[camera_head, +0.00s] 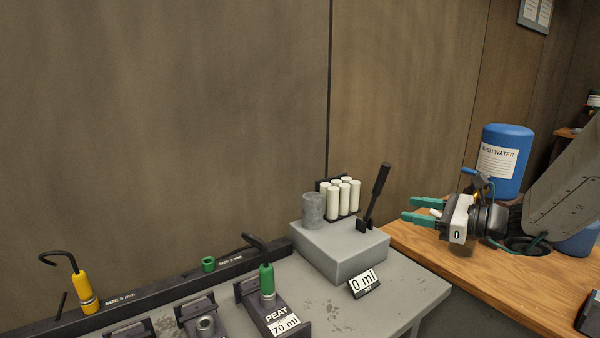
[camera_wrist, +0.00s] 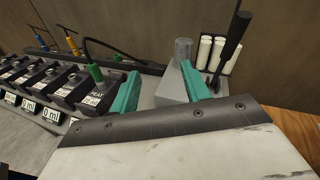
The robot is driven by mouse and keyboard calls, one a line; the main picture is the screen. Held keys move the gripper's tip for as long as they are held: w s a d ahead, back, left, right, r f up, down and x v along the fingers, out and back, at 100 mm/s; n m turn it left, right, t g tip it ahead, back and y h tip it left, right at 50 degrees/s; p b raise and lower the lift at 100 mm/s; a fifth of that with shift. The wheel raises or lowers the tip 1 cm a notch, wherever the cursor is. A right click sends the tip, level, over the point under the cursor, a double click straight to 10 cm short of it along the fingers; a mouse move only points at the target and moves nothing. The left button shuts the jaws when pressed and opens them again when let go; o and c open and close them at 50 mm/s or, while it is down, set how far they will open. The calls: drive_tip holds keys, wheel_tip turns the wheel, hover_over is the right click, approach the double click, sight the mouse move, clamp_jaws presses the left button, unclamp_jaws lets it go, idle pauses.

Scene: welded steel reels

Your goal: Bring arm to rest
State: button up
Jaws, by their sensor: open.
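My gripper (camera_head: 424,210) is at the right in the head view, above the wooden counter (camera_head: 490,275). Its two green fingers point left and are apart, with nothing between them. In the wrist view the fingers (camera_wrist: 166,92) also stand apart. Past them show a grey block (camera_wrist: 172,88) with a black lever (camera_wrist: 232,40), a grey cylinder and white cylinders. The arm behind my gripper reaches in from the right edge of the head view.
The grey bench (camera_head: 400,300) holds a lever block (camera_head: 345,248), a "0 ml" sign (camera_head: 365,282) and a green-handled tool (camera_head: 267,280) at the "PEAT 70 ml" station. A yellow-handled tool (camera_head: 83,290) stands at left. A blue "WASH WATER" barrel (camera_head: 508,140) stands behind my gripper.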

drive_tip(key=s+a+f+n+g+h, duration=0.25)
drive_tip(key=s+n+g, duration=0.35)
drive_tip(key=s, duration=0.4)
drive_tip(key=s+a+f+n+g+h, duration=0.1)
drive_tip(key=s+a+n+g, duration=0.25)
drive_tip(key=s+n, duration=0.45)
drive_tip(key=s+d+r+n+h, duration=0.1)
drive_tip(key=s+d+n+h, duration=0.2)
drive_tip(key=s, duration=0.4)
drive_tip(key=s+d+r+n+h, duration=0.2)
drive_tip(key=s+d+n+h, duration=0.1)
drive_tip(key=s+n+h, duration=0.3)
drive_tip(key=shift+s+r+t, duration=0.15)
drive_tip(key=shift+s+t, duration=0.2)
drive_tip(key=shift+s, duration=0.75)
drive_tip(key=shift+d+h, duration=0.15)
drive_tip(key=shift+h, duration=0.1)
